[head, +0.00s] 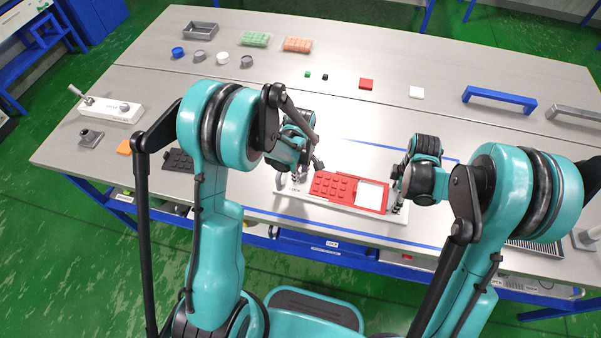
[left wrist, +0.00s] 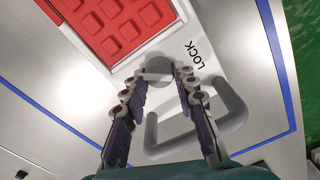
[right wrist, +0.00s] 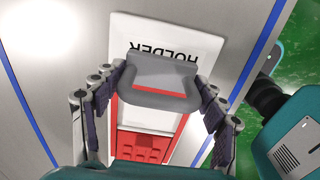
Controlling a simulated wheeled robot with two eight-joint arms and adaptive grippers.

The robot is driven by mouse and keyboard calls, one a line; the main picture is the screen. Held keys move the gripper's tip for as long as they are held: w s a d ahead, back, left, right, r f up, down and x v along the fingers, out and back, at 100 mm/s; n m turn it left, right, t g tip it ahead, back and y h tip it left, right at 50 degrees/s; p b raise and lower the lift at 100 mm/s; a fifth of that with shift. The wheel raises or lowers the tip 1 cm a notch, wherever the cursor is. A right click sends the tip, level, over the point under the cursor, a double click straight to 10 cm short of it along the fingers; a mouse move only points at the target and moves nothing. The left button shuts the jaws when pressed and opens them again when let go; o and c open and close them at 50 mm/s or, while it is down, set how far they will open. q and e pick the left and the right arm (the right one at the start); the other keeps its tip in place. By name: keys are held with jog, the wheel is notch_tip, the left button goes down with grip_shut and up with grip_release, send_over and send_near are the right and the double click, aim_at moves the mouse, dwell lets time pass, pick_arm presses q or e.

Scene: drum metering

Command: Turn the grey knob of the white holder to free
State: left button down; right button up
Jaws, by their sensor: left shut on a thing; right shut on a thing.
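The white holder (head: 352,214) lies on the table in front of me, with a red block grid (head: 329,186) and a red frame (head: 373,194) on it. In the left wrist view its grey knob (left wrist: 158,68) sits near the word LOCK. My left gripper (head: 306,174) is at the holder's left end, its fingertips (left wrist: 158,80) shut on the knob's sides. A grey handle (left wrist: 236,112) loops beside the left fingers. My right gripper (head: 398,203) is at the right end, its fingers (right wrist: 160,84) shut on another grey handle (right wrist: 160,101) by the word HOLDER. The knob is hard to see in the head view.
A blue bar handle (head: 499,97) and a grey one (head: 574,113) stand at the back right. A white block with a lever (head: 112,109) is at the far left. Small caps and trays lie along the back. The table between the back items and the holder is mostly clear.

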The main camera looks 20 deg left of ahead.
pick_arm(q)
jog(key=shift+m, duration=2.2)
jog(key=c, duration=1.2)
grip_release()
jog(key=n, duration=0.5)
notch_tip(320, 180, up, 12)
jog(key=m, duration=0.5)
jog(key=shift+s+d+r, duration=0.1)
jog(key=shift+d+r, duration=0.05)
